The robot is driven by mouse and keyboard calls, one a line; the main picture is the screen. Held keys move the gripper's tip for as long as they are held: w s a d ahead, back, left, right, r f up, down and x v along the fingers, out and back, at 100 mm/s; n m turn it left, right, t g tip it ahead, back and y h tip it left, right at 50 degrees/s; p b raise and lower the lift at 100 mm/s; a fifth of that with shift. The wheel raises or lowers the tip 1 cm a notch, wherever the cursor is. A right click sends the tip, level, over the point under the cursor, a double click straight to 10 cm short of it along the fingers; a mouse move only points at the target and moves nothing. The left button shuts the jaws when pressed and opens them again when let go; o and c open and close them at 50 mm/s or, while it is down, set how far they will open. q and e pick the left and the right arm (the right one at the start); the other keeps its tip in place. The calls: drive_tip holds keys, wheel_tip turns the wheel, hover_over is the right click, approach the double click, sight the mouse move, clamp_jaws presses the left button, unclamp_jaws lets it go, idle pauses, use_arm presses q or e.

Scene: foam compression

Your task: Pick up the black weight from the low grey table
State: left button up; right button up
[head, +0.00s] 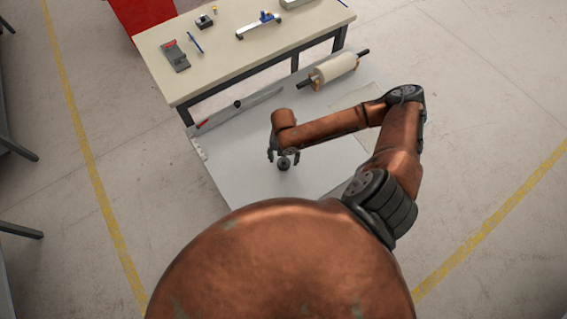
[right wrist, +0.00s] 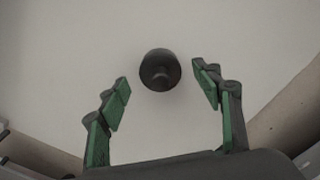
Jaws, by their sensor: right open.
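The black weight (head: 284,164) is a small dark round piece on the low grey table (head: 228,172). In the right wrist view the weight (right wrist: 160,70) appears just beyond the fingertips, roughly midway between them. My right gripper (head: 283,156) is open and sits over the weight with a finger on either side. My left gripper is not in view.
A cream workbench (head: 225,50) with several tools stands behind the low table. A pale roller (head: 334,68) and a long metal ruler (head: 240,106) lie on the low table's far part. The surface around the weight is clear.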

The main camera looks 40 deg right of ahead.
wheel_tip(320, 180, down, 2)
drive_tip(key=shift+r, duration=0.1)
clamp_jaws()
idle(0.8)
